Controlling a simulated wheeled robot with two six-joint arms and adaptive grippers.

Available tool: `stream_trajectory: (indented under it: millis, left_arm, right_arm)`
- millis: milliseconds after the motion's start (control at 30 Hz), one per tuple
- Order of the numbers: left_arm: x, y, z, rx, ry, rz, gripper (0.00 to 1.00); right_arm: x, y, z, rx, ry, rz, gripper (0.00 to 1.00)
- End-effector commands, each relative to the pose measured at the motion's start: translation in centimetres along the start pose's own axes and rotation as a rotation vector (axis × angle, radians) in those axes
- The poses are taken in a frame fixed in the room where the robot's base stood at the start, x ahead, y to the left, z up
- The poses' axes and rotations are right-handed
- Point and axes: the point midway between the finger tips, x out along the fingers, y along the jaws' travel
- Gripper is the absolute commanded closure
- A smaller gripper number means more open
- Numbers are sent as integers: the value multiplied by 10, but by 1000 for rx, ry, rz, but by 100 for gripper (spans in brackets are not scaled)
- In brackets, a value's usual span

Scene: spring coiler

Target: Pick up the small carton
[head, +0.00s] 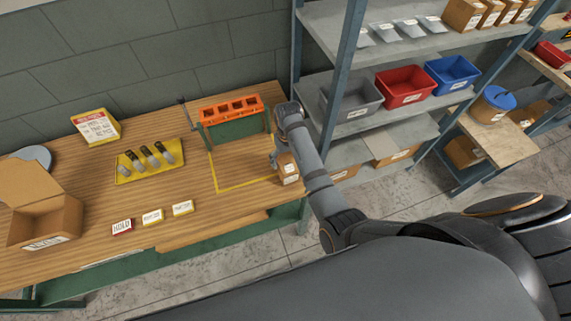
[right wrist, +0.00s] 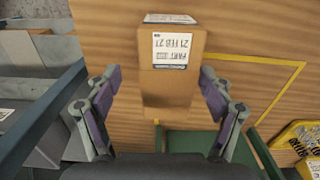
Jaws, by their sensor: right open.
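The small carton (head: 288,168) is a brown box with a white label. It stands on the wooden bench near its right end, at the corner of a yellow outlined area. In the right wrist view the carton (right wrist: 172,85) sits in the middle, its label towards the upper part. My right gripper (head: 279,158) is at the carton, partly hidden by my arm in the head view. In the right wrist view its open fingers (right wrist: 160,92) stand on either side of the carton, with a gap showing at each side. My left gripper is not in view.
A green fixture with an orange top (head: 231,108) stands behind and left of the carton. A yellow tray (head: 125,176), small label cards (head: 152,217) and an open cardboard box (head: 72,220) lie further left. A shelf post (head: 346,75) rises close to my right arm.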

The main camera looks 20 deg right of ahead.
Motion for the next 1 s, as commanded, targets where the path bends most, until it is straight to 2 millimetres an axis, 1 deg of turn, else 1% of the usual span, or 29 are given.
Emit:
stream_trajectory:
  millis: [67,167,267,400,500,533,633,800,1000]
  left_arm:
    - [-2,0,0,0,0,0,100]
    - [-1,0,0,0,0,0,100]
    - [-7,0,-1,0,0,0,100]
    - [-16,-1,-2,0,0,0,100]
    - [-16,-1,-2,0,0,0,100]
    - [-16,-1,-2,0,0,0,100]
    - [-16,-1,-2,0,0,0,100]
    - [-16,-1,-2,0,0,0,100]
    - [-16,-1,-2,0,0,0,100]
  right_arm:
    - [5,0,0,0,0,0,19]
    - [8,0,0,0,1,0,19]
    - [13,-2,0,0,-2,-1,19]
    - [34,-8,-2,0,-3,-1,19]
    - [51,-8,-2,0,-2,-1,19]
    - [54,-8,-3,0,0,-1,19]
    - [59,-8,-3,1,1,-2,19]
    - [59,-8,-3,1,2,-1,19]
    - [59,-8,-3,1,1,-1,46]
